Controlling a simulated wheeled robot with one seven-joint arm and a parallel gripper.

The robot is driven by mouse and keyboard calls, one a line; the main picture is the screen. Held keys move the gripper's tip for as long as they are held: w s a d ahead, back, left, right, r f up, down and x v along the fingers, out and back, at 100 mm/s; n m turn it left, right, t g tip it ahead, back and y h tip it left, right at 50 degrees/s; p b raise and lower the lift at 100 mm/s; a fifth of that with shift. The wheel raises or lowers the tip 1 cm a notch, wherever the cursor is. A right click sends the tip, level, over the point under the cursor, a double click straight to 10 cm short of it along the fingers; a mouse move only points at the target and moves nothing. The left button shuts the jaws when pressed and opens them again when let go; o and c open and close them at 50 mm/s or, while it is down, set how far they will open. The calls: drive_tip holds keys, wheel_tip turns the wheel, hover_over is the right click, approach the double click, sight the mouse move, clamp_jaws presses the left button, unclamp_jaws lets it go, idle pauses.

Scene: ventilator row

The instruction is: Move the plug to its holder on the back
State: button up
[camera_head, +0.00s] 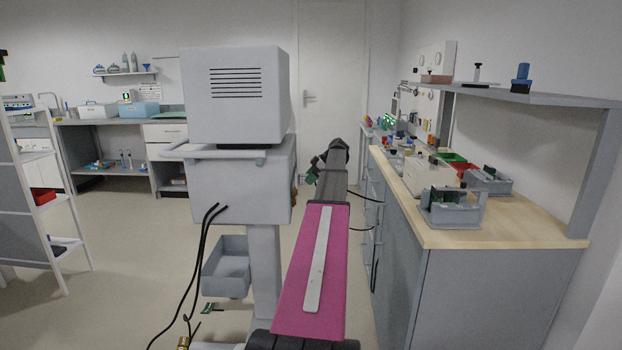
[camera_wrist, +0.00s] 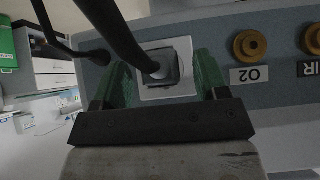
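In the wrist view a dark square plug (camera_wrist: 158,68) with a thick black cable sits at a white socket plate (camera_wrist: 185,88) on a grey-blue panel. My gripper (camera_wrist: 163,75) has its two green fingers on either side of the plug, with white plate showing in the gaps, so it looks open and not touching. How deep the fingers reach is hard to tell. In the head view the grey ventilator (camera_head: 236,95) stands with its vented back towards me, black cables (camera_head: 205,240) hanging from it. I cannot make out which part is the plug's holder.
Brass-coloured outlets (camera_wrist: 250,46), one labelled O2, are right of the socket. A grey bin (camera_head: 228,272) is on the ventilator's column. A wood-topped bench (camera_head: 510,236) with trays and a shelf stands at right; a white rack (camera_head: 30,200) is at left. Floor between rack and ventilator is mostly open.

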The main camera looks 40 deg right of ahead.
drive_tip(key=v, duration=1.1)
drive_tip(key=shift+s+f, duration=0.15)
